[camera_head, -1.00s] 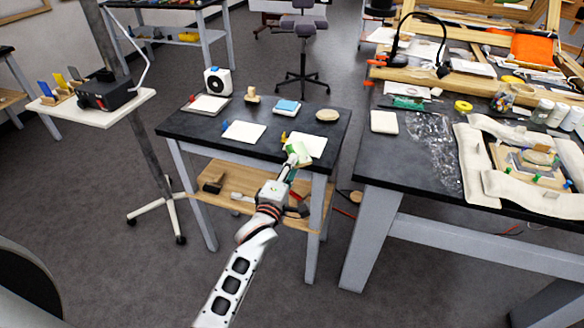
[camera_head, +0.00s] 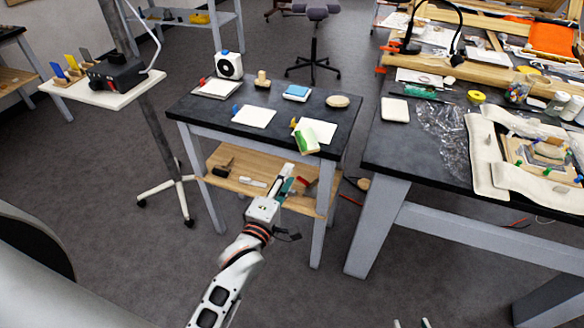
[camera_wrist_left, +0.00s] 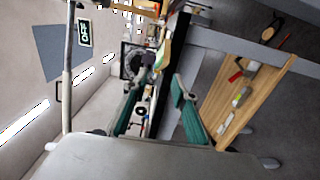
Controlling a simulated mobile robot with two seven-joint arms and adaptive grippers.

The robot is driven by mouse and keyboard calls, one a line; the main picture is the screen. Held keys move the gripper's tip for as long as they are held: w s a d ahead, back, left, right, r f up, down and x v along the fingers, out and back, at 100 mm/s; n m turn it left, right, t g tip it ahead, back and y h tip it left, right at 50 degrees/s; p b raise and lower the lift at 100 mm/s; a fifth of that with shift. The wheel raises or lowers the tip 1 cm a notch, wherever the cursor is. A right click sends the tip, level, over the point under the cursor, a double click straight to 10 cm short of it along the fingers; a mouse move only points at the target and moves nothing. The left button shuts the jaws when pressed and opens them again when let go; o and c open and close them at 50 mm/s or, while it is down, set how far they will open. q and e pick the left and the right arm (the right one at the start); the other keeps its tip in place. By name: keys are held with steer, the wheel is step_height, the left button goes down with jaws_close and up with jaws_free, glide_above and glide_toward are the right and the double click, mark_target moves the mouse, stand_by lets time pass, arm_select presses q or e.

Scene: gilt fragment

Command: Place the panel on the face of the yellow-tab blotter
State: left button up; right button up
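The yellow-tab blotter (camera_head: 322,128) is a white sheet on the small dark table, with its yellow tab (camera_head: 293,122) at the left. The green and cream panel (camera_head: 306,142) overlaps the blotter's near-left part and reaches to the table's front edge; I cannot tell whether it lies flat or tilted. My left gripper (camera_head: 285,180) is below and in front of the tabletop, apart from the panel. In the left wrist view its teal-padded fingers (camera_wrist_left: 155,108) are spread with nothing between them. My right gripper (camera_head: 412,323) just shows at the bottom edge, fingertips apart.
A blue-tab blotter (camera_head: 254,116) lies to the left. A blue-topped block (camera_head: 297,92), a round tan pad (camera_head: 338,101) and a white fan-like device (camera_head: 229,65) stand behind. The wooden lower shelf (camera_head: 228,163) is near my left gripper. A larger cluttered bench (camera_head: 400,150) is at right.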

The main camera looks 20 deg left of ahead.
arm_select(q)
steer(key=s+f+m+g+h, duration=0.2)
steer(key=s+f+m+g, duration=0.4)
steer(key=s+f+m, duration=1.2)
steer(key=s+m, duration=0.2)
steer(key=m, duration=0.1)
steer(key=shift+f+g, duration=0.35)
steer(key=shift+g, duration=0.05)
steer(key=shift+s+f+m, duration=0.15)
steer(key=shift+s+m, duration=0.15)
steer(key=shift+m, duration=0.2)
steer(key=c, duration=0.7)
steer(key=shift+w+m, duration=0.3)
steer(key=shift+m, duration=0.4)
jaws_close()
steer(key=m+t+y+b, duration=0.2)
steer(key=m+t+b, duration=0.35)
steer(key=m, duration=2.55)
glide_toward(304, 154)
steer(key=shift+t, duration=0.65)
steer(key=w, duration=0.2)
steer(key=w+p, duration=0.1)
steer(key=w+f, duration=0.1)
steer(key=w, duration=0.1)
steer(key=shift+w+d, duration=0.1)
steer(key=shift+w, duration=0.7)
